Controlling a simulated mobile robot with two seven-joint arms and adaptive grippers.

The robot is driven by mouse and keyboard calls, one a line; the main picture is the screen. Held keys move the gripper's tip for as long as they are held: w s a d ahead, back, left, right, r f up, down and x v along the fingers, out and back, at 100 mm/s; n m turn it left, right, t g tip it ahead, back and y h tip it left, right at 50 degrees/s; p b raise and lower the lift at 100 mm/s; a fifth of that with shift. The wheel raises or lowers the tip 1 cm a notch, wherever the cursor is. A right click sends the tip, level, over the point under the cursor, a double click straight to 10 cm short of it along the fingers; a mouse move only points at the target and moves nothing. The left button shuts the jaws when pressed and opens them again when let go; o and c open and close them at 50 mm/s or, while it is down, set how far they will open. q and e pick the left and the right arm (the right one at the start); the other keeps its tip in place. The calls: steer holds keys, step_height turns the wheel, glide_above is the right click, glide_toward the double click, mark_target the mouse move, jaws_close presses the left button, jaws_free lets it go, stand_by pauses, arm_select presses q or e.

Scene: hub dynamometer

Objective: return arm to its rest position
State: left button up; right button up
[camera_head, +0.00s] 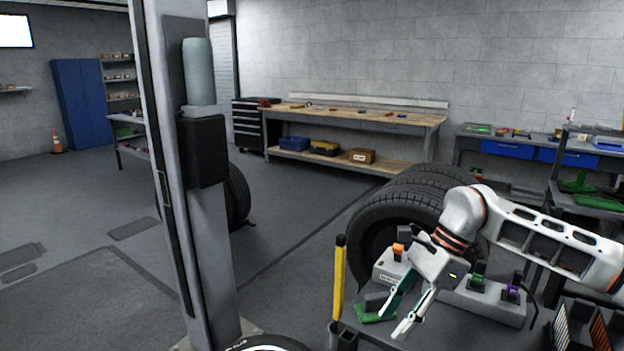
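My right arm (545,238) comes in from the right edge, white with orange rings, and bends down at its wrist. My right gripper (393,322) points down and to the left, over the front of a grey cart top. Its two fingers are spread apart, with nothing visible between them. A green-based block (372,308) lies just left of the fingertips; I cannot tell whether they touch it. My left arm and gripper are not in view.
Behind the gripper is a pale holder (490,302) with green and purple plugs. An orange-topped box (388,265) sits left of the wrist. A yellow-handled tool (338,280) stands upright at the cart's left. Stacked tyres (385,222) are behind. A grey post (205,250) rises left; floor between is clear.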

steer(key=s+a+m+y, duration=0.4)
steer(key=a+y, duration=0.2)
steer(key=a, duration=0.5)
steer(key=s+a+m+y, duration=0.5)
steer(key=a+y, duration=0.1)
steer(key=a, duration=0.4)
steer(key=w+d+f+m+t+h, duration=0.3)
steer(key=d+f+m+t, duration=0.5)
steer(key=m, duration=0.8)
steer(key=w+d+f+m+t+h, duration=0.1)
steer(key=d+f+m+t+h, duration=0.4)
steer(key=m+t, duration=0.75)
steer(key=s+d+f+m+g+h, duration=0.3)
steer(key=s+f+m, duration=0.4)
steer(key=f, duration=0.3)
steer(key=s+d+f+m+g+h, duration=0.4)
steer(key=s+d+f+m+g, duration=0.1)
steer(key=s+d+f+m, duration=0.2)
step_height(320, 180, down, 3)
steer(key=shift+s+d+f, duration=0.2)
steer(key=shift+s+d, duration=0.45)
steer(key=shift+s, duration=0.3)
